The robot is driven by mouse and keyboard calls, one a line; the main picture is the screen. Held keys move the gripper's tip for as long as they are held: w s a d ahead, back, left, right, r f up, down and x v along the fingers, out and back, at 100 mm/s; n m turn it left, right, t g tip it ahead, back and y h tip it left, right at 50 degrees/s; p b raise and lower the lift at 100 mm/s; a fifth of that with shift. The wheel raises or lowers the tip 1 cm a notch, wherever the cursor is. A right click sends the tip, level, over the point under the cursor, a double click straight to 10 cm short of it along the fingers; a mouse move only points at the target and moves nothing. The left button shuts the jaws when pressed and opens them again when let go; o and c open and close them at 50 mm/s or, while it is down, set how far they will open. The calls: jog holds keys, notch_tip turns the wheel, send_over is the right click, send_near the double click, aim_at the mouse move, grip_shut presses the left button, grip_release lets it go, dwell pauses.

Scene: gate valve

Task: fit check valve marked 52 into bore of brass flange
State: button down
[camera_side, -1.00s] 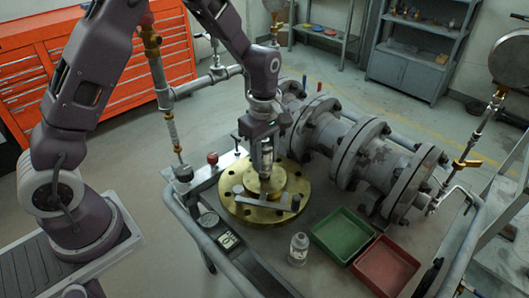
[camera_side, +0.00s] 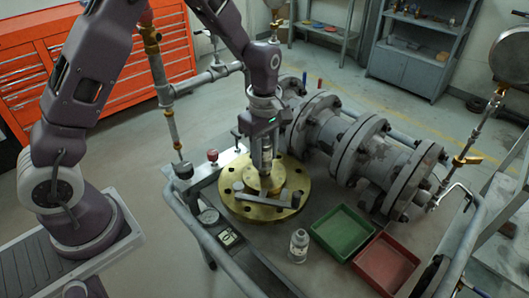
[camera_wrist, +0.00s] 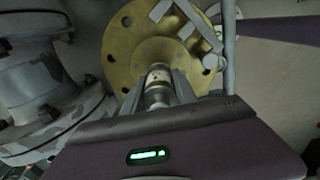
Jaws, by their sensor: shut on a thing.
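The brass flange (camera_side: 295,179) lies flat on the cart top, with a raised hub in its middle. It also shows in the wrist view (camera_wrist: 122,42). My gripper (camera_side: 265,158) points down over the hub and is shut on the check valve (camera_wrist: 157,80), a small metal cylinder with a pale band, held upright. The valve's lower end is over or at the hub's middle. The bore is hidden behind the valve and fingers, so I cannot tell whether the valve has entered it. The mark 52 cannot be read.
A grey bar (camera_side: 262,199) with round ends lies across the flange's front. A large grey flanged pipe (camera_side: 369,150) runs close behind on the right.

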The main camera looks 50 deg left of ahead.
jog(key=shift+f, duration=1.2)
dwell(0.9)
jog(key=shift+c, duration=2.1)
grip_release()
jog(key=shift+r, duration=0.1)
jog(key=shift+r, duration=3.95)
jog(key=shift+r, duration=0.1)
